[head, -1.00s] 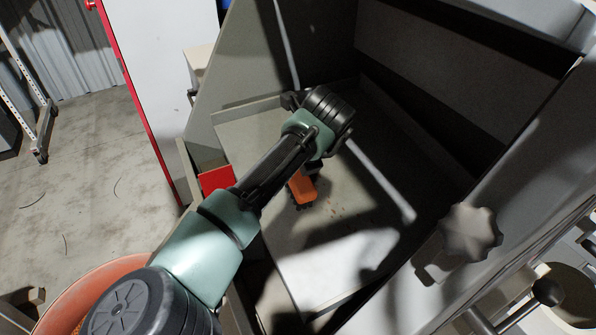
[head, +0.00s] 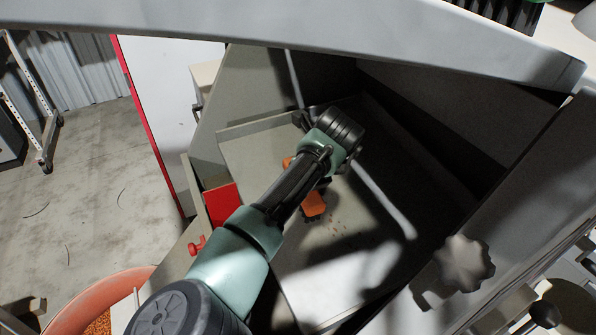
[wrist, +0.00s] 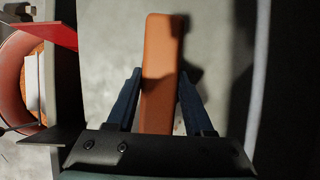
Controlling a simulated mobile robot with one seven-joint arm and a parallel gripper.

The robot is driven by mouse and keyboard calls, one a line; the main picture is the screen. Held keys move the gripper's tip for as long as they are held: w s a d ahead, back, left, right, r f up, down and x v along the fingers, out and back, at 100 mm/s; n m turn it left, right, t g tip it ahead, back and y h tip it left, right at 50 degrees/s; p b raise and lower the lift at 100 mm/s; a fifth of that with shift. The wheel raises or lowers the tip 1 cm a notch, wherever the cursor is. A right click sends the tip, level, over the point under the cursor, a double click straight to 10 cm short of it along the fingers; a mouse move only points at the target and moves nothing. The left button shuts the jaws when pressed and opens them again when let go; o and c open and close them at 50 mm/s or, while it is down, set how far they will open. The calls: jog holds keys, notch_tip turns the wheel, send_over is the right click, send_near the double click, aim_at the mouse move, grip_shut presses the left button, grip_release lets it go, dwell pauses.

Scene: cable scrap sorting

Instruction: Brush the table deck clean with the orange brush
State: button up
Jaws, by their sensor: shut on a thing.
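The orange brush (head: 314,205) shows beside and below my wrist in the head view, low over the table deck, with dark bristles at its near end. My gripper (wrist: 160,78) is shut on it; in the wrist view its two dark blue fingers lie along both sides of the orange handle (wrist: 158,45). The table deck (head: 250,145) is a grey tray-like surface with raised edges. Small brown specks (head: 338,228) lie on it just right of the brush. My arm hides part of the brush and deck; I cannot tell whether the bristles touch the deck.
Dark walls enclose the deck at the back and right. A pale hood edge (head: 300,40) crosses above. A large grey knob (head: 464,262) is at the right. A red panel (head: 222,203) stands at the deck's left edge, and an orange-red bin (head: 85,290) is at lower left.

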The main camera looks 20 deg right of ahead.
aim_at(320, 209)
jog(key=shift+s+f+p, duration=0.15)
jog(key=shift+s+p, duration=0.4)
jog(key=shift+s, duration=0.5)
jog(key=shift+s+p, duration=0.85)
jog(key=shift+s, duration=0.1)
jog(key=shift+s+d+f+p, duration=0.15)
jog(key=shift+s+p, duration=0.45)
jog(key=shift+s, duration=0.3)
jog(key=shift+s+f+p, duration=0.1)
jog(key=shift+s+p, duration=0.45)
jog(key=shift+s, duration=0.3)
jog(key=shift+s+f+p, duration=0.15)
jog(key=shift+s+p, duration=0.1)
jog(key=shift+s, duration=0.3)
jog(key=shift+s+f+p, duration=0.15)
jog(key=shift+s+p, duration=0.1)
jog(key=shift+s, duration=0.25)
